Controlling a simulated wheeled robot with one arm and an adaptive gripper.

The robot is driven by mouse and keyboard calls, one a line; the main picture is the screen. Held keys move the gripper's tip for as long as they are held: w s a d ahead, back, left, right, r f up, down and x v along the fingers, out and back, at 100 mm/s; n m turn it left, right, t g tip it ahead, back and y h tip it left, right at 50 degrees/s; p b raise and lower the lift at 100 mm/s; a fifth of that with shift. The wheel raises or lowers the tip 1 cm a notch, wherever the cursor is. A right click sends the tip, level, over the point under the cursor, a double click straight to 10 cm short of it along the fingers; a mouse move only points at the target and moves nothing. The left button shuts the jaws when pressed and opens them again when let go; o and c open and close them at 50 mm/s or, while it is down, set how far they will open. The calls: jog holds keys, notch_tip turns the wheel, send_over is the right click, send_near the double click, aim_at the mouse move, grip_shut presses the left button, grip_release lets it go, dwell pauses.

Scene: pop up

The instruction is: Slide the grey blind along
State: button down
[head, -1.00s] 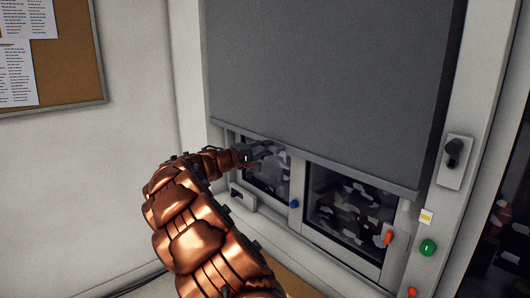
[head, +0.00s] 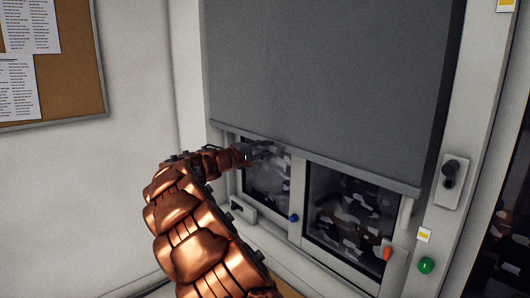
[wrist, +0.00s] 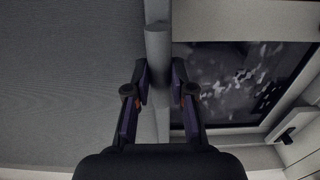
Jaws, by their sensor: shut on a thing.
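The grey blind (head: 330,75) hangs over the upper part of the window, with its lower bar (head: 340,171) across the panes. In the wrist view the blind (wrist: 70,80) fills the left side and its bar (wrist: 158,55) runs between my fingers. My gripper (wrist: 161,85) is shut on this bar, one finger on each side. In the head view my gripper (head: 263,153) is at the left part of the bar, its fingers dark and hard to make out against the pane.
Below the blind are two dark panes, the left (head: 268,178) and the right (head: 345,210). A blue knob (head: 293,217), an orange handle (head: 387,253) and a green button (head: 426,265) sit around them. A black switch (head: 450,168) is at the right. A corkboard (head: 75,85) hangs left.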

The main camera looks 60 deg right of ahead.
notch_tip(320, 180, up, 7)
jog(key=p, duration=0.3)
jog(key=shift+r+p, duration=0.2)
jog(key=shift+p, duration=0.2)
dwell(0.4)
notch_tip(320, 180, up, 16)
jog(key=p, duration=1)
jog(key=c, duration=0.9)
grip_release()
jog(key=shift+f, duration=0.1)
dwell(0.5)
jog(key=v, duration=1.2)
jog(key=shift+s+a, duration=0.1)
jog(key=shift+s, duration=0.05)
